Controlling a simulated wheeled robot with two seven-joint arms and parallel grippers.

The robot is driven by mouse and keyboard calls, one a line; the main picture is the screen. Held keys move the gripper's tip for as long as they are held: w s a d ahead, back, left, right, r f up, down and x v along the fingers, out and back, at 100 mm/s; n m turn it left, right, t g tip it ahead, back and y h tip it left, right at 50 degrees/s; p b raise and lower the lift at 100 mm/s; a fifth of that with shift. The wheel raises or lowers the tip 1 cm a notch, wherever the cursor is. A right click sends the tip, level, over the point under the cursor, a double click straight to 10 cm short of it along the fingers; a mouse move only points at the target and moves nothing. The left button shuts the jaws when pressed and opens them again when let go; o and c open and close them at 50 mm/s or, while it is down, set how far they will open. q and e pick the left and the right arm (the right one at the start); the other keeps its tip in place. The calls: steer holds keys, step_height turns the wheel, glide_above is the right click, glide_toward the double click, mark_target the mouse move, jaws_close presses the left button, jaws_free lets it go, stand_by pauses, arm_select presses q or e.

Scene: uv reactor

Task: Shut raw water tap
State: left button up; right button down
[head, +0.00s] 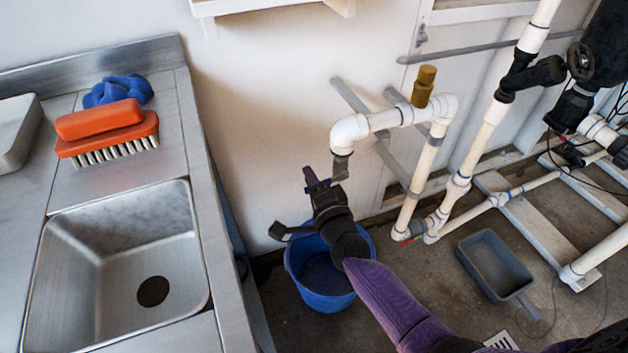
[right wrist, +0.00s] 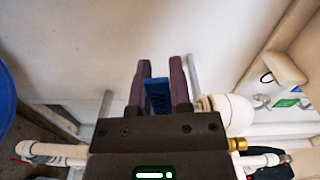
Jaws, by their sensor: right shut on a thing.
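The raw water tap (head: 341,167) is a grey fitting below the white elbow at the left end of the white pipework in the head view. My right gripper (head: 318,183) is at the tap, above the blue bucket. In the right wrist view, the purple fingers of this gripper (right wrist: 158,85) are shut on the tap's blue handle (right wrist: 157,97), which stands between them. The gripper hides most of the tap body in the wrist view, and the handle is hard to make out in the head view. My left gripper is not in view.
A blue bucket (head: 322,300) stands on the floor under my right arm. White pipes (head: 417,182) rise beside the tap. A metal sink (head: 120,262) and an orange brush (head: 107,133) are on the left counter. A grey tray (head: 492,265) lies on the floor.

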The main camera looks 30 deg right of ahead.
steer(key=shift+a+r+m, duration=0.1)
steer(key=shift+r+m, duration=0.25)
steer(key=shift+m, duration=0.35)
steer(key=c, duration=0.5)
jaws_free()
steer(key=shift+r, duration=0.1)
steer(key=shift+c, duration=0.2)
steer(key=shift+s, duration=0.1)
